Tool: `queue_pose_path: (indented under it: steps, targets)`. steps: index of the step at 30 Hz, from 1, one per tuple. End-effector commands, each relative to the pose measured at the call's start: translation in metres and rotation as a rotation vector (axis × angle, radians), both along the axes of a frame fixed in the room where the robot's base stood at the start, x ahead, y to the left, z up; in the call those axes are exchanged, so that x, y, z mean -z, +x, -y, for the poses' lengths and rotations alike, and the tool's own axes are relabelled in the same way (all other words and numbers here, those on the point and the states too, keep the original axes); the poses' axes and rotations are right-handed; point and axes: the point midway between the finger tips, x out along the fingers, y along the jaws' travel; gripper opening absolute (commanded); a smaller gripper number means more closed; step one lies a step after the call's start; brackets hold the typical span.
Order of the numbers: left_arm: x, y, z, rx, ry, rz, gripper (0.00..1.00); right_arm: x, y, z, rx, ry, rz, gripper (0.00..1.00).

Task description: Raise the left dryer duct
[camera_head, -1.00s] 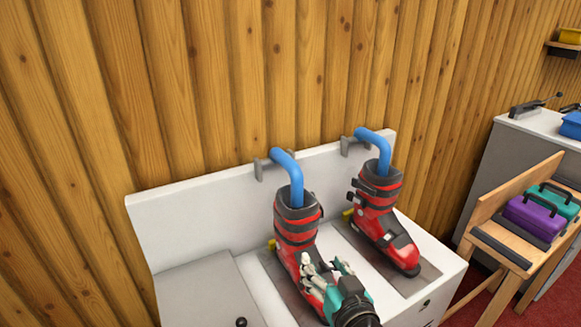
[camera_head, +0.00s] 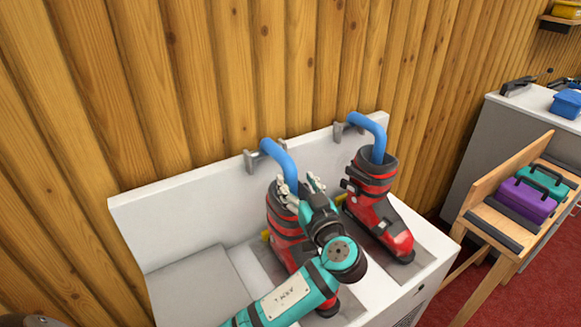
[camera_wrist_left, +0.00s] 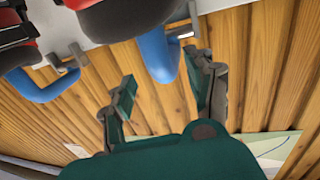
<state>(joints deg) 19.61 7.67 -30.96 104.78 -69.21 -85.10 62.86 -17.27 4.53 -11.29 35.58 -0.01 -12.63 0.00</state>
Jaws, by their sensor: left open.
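The left dryer duct (camera_head: 278,156), a bent blue tube, runs from a grey wall bracket down into the left red-and-black ski boot (camera_head: 282,238). My left gripper (camera_head: 303,183) is open, at the boot's top opening, in front of the duct's lower part and hiding some of the boot. In the left wrist view, which looks upside down, the left duct (camera_wrist_left: 158,52) shows between and beyond the two spread fingers (camera_wrist_left: 162,72). I cannot tell whether either finger touches it. The right duct (camera_head: 370,128) reaches into the right boot (camera_head: 378,210). My right gripper is not in view.
Both boots stand on a white dryer bench (camera_head: 170,222) with a raised back panel against the log wall. Grey brackets (camera_head: 250,162) hold the ducts. To the right are a wooden stand (camera_head: 500,228) with purple and teal cases, and a grey cabinet (camera_head: 470,150).

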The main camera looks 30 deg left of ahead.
Motion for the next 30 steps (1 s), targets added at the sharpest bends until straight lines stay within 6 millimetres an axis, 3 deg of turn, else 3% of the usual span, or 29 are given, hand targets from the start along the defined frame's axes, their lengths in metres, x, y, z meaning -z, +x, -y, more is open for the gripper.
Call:
queue_pose_path:
  steps: [3, 9, 20, 30]
  targets:
    - [-0.003, 0.014, -0.017, -0.003, 0.003, -0.002, 0.55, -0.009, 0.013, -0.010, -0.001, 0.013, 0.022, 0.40]
    - [-0.001, 0.029, -0.032, -0.001, 0.001, -0.001, 0.55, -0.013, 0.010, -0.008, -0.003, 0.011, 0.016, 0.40]
    - [0.001, 0.032, -0.036, 0.000, -0.001, -0.001, 0.55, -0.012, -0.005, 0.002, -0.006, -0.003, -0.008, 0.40]
    - [0.000, 0.032, -0.035, 0.002, -0.001, -0.001, 0.11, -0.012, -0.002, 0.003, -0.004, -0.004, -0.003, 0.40]
